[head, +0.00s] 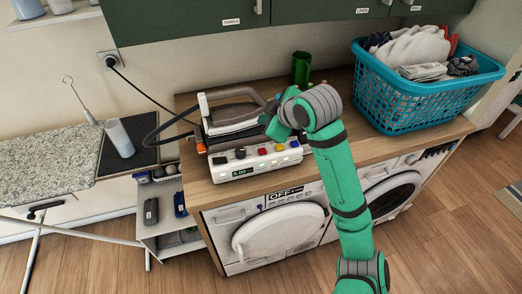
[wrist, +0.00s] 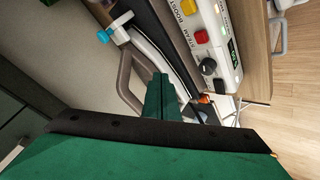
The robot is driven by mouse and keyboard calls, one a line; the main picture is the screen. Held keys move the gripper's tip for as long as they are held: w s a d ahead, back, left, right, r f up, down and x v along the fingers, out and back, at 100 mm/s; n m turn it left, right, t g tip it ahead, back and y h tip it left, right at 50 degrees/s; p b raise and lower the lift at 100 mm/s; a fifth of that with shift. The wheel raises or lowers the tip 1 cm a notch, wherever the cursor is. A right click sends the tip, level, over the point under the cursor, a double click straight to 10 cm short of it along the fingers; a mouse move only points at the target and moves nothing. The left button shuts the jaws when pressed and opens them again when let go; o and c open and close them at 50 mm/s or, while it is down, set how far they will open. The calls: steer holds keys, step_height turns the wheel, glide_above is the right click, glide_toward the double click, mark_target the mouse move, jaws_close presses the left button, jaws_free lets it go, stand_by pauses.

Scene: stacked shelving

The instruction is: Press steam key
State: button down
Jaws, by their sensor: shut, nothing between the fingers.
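The steam station (head: 262,165) is a white unit with a lit display and a row of coloured keys, on the wooden counter. In the wrist view its panel (wrist: 222,50) shows a red key (wrist: 201,36), a yellow key (wrist: 196,7) and a black knob (wrist: 208,67). The words STEAM and BOOST are printed beside the red and yellow keys. My gripper (wrist: 160,77) is shut and empty. It is over the iron's side of the unit, apart from the keys in the picture. In the head view my wrist partly hides the fingers.
The iron (head: 232,115) rests on the unit behind the keys; its handle (wrist: 128,80) is close to my fingers. A blue laundry basket (head: 425,105) stands on the counter to the right. A green cup (head: 301,67) stands behind. Dark cabinets (head: 190,22) hang above.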

mark_target(264, 152)
steer(key=shift+s+n, duration=0.3)
steer(key=shift+s, duration=0.05)
steer(key=shift+f, duration=4.25)
steer(key=shift+w+f, duration=0.1)
steer(key=shift+a, duration=0.1)
steer(key=shift+f, duration=0.2)
steer(key=shift+f, duration=0.25)
